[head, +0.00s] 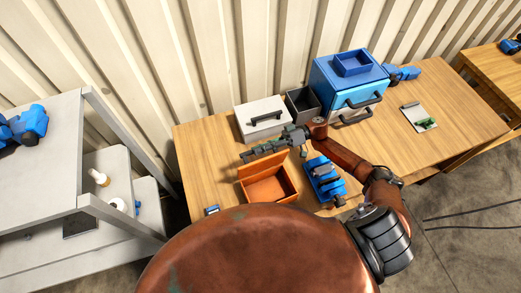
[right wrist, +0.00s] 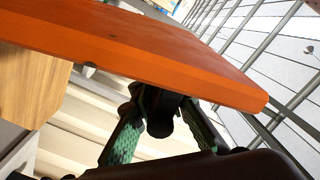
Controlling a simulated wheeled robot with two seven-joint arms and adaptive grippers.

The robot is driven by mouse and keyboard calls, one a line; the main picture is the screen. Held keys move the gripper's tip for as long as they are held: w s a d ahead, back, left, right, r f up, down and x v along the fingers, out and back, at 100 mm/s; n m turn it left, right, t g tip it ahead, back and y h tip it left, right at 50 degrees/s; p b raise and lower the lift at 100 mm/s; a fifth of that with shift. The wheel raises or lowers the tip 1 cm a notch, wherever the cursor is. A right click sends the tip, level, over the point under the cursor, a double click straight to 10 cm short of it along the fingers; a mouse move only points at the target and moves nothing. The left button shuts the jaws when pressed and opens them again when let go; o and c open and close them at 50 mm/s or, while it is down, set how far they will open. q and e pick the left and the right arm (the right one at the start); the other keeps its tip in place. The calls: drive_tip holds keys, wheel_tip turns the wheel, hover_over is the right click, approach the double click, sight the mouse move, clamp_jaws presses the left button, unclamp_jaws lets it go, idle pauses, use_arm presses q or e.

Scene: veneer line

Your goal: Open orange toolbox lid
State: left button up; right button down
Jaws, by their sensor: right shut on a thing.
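The orange toolbox (head: 270,190) sits on the wooden table, left of a blue vise-like tool. Its lid (head: 262,164) is raised and tilted up along the back edge, and the box interior shows. My right gripper (head: 246,156) is at the top edge of the lid. In the right wrist view the orange lid (right wrist: 150,50) crosses the picture, and a dark handle-like part (right wrist: 160,118) lies between the green-padded fingers of my right gripper (right wrist: 162,132). The gripper is shut on this part; the exact contact is partly hidden. My left gripper is not in view.
A white case (head: 262,118) with a black handle and a dark open bin (head: 301,104) stand behind the toolbox. A blue drawer cabinet (head: 345,85) is at the back. The blue vise-like tool (head: 325,181) is close on the right. A grey cart (head: 45,165) stands left.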

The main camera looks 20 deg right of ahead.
drive_tip(key=c, duration=1.9)
unclamp_jaws()
drive_tip(key=d, duration=1.2)
